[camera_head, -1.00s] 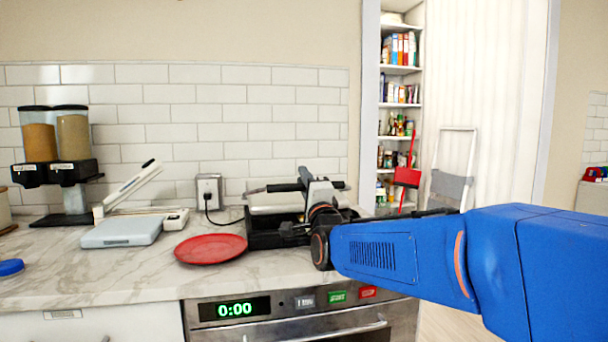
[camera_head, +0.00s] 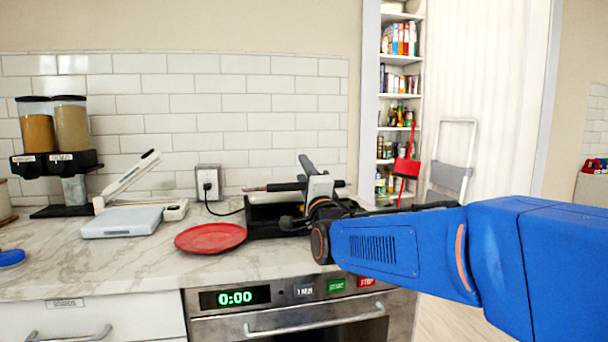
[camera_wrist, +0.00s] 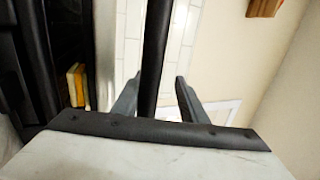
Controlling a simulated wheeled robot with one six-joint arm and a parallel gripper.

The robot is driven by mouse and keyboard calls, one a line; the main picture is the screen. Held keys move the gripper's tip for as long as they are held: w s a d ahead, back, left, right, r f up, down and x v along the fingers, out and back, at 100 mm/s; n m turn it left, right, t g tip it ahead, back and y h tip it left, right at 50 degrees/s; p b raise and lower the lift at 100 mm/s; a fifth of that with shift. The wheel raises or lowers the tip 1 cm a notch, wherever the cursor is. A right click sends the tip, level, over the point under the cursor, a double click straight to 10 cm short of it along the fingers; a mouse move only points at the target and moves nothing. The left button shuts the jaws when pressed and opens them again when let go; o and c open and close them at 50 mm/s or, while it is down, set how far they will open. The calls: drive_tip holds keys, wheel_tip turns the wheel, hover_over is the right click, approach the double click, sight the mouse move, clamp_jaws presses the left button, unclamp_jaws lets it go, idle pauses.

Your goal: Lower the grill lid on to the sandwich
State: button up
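The grill (camera_head: 262,222) stands on the counter with its black base below and its lid above. The lid's black handle (camera_head: 277,187) runs across the top, over a narrow pale strip. My gripper (camera_head: 318,186) is at the handle's right part. In the wrist view, the handle (camera_wrist: 156,60) passes between the two fingers of my gripper (camera_wrist: 158,98), with visible gaps beside it, so the fingers look open around it. A small yellow piece (camera_wrist: 77,84), perhaps the sandwich, shows in the dark space at left. The head view does not show the sandwich.
A red plate (camera_head: 210,238) lies just left of the grill. A pale blue device (camera_head: 122,222), a white hinged appliance (camera_head: 130,180) and dispensers (camera_head: 55,135) stand farther left. An outlet (camera_head: 208,183) is behind. An oven (camera_head: 300,300) is below the counter.

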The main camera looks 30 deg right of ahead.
drive_tip(key=v, duration=1.2)
drive_tip(key=shift+f, duration=0.15)
idle(0.5)
